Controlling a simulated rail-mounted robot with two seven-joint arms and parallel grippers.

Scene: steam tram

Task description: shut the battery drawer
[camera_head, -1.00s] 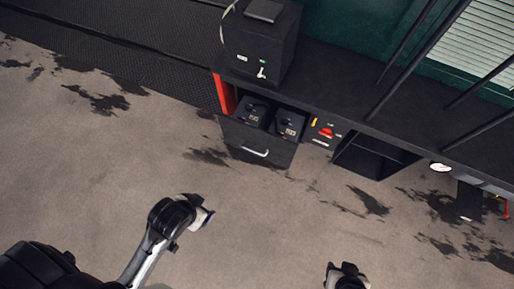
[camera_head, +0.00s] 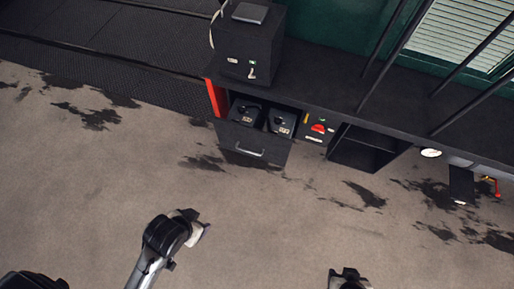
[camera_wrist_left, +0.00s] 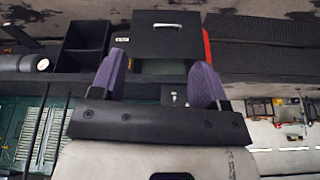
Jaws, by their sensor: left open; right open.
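The battery drawer (camera_head: 232,137) stands pulled out of the low black cabinet in the head view, with two black batteries (camera_head: 281,123) visible inside. Its front carries a pale bar handle (camera_head: 249,153). In the left wrist view the drawer front (camera_wrist_left: 150,41) and handle (camera_wrist_left: 167,25) appear upside down, beyond the purple fingertips. My left gripper (camera_head: 197,228) is open and empty, apart from the drawer, over the floor in front of it. It also shows in the left wrist view (camera_wrist_left: 160,76). My right gripper (camera_head: 349,274) is open at the bottom edge, far from the drawer; its fingertips are hard to make out.
A red panel (camera_head: 214,97) stands left of the drawer. A panel with a red switch (camera_head: 318,128) and an open black compartment (camera_head: 365,152) are to its right. A black box (camera_head: 250,50) sits on top. The stained floor in front is clear.

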